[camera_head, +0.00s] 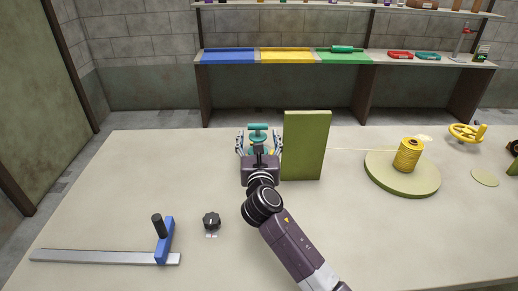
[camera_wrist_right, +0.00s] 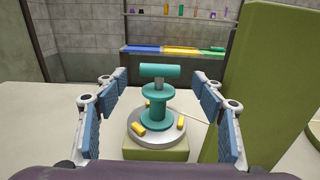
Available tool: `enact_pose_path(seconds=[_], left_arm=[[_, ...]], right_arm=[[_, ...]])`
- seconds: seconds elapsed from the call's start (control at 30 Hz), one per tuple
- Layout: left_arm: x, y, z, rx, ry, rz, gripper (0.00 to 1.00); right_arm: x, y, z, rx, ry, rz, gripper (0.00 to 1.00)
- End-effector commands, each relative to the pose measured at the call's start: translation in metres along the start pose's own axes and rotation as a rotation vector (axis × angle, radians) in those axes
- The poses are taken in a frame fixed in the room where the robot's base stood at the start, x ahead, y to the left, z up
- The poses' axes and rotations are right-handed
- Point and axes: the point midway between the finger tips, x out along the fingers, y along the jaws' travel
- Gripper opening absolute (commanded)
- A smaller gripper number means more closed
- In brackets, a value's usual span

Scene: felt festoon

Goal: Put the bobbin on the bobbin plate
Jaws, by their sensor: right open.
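The bobbin appears to be the teal spool (camera_wrist_right: 157,107) with flanges and a teal crossbar on top; it also shows in the head view (camera_head: 258,132). It stands upright on a grey disc (camera_wrist_right: 151,140) with yellow pegs, on a green block. My right gripper (camera_head: 259,142) is open, its blue-padded fingers (camera_wrist_right: 159,112) left and right of the spool, with visible gaps. Its hand partly hides the disc in the head view. A small flat pale-green disc (camera_head: 485,177) at the right may be the bobbin plate; it looks bare. My left gripper is out of view.
A tall green panel (camera_head: 306,146) stands close right of my right gripper. Beyond it, a yellow thread spool (camera_head: 408,155) stands on a large green disc (camera_head: 380,177). A thin thread runs left from it. A blue-handled slide (camera_head: 165,240) and black knob (camera_head: 211,220) are front left.

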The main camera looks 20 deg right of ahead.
Motion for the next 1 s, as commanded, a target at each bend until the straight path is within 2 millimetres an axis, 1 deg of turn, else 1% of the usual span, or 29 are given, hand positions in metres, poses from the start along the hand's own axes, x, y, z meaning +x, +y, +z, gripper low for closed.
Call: enact_pose_path(seconds=[0.03,0.2,0.3,0.4,0.53,0.87,0.93,1.0], left_arm=[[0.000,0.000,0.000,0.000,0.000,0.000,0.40],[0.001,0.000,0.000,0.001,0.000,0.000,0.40],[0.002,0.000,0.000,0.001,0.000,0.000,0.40],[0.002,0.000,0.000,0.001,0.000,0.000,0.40],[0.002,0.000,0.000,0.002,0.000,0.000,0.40],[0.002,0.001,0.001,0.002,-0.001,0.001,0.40],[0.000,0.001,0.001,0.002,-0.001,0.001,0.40],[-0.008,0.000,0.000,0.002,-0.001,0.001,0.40]], right_arm=[[-0.012,0.000,-0.001,0.000,0.001,0.002,0.63],[-0.044,0.000,-0.001,0.000,0.000,0.001,0.63],[-0.057,0.000,-0.001,0.000,0.000,0.001,0.63],[-0.064,0.000,0.000,0.000,0.000,0.000,0.63],[-0.068,0.000,0.001,0.000,-0.001,0.000,0.63],[-0.067,0.000,0.000,0.000,-0.001,0.000,0.63],[-0.067,0.000,0.003,0.000,-0.001,0.000,0.63],[-0.067,0.000,0.011,0.000,-0.001,0.000,0.63]])
